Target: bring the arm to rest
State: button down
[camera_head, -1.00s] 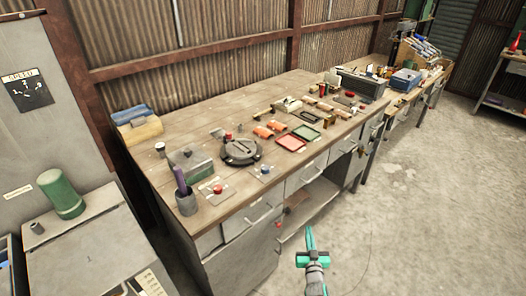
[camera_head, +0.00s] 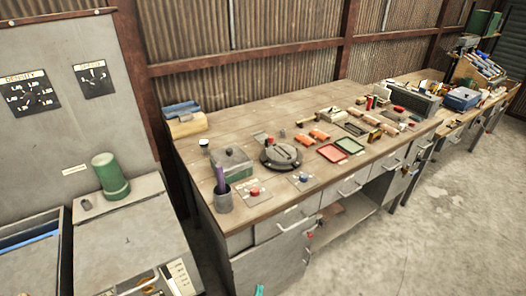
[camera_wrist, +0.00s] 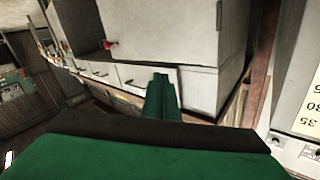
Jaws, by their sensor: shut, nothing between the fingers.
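My gripper (camera_wrist: 161,97) shows in the wrist view as green fingers close together, with nothing between them. It hangs over open space in front of grey cabinets and drawers (camera_wrist: 140,76). In the head view only a small teal tip of my gripper (camera_head: 260,290) shows at the bottom edge, in front of the wooden workbench (camera_head: 255,110). The rest of my arm is out of the head view.
The bench bears a round dark device (camera_head: 281,156), a red tray (camera_head: 331,152), a green tray (camera_head: 349,146) and a cup (camera_head: 223,200). A grey machine with dials (camera_head: 62,120) and a green cylinder (camera_head: 110,176) stands left. Concrete floor (camera_head: 420,240) is clear at right.

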jog(key=s+a+r+n+g+y, duration=0.1)
jog(key=s+r, duration=0.2)
jog(key=s, duration=0.7)
jog(key=s+a+r, duration=0.2)
jog(key=s+r, duration=0.1)
jog(key=s, duration=0.7)
jog(key=s+d+r+n+g+y, duration=0.1)
jog(key=s+d+r+n, duration=0.3)
jog(key=s+r, duration=0.7)
jog(key=shift+s+d+r+y, duration=0.3)
jog(key=shift+s+r+y, duration=0.1)
jog(key=shift+r, duration=0.1)
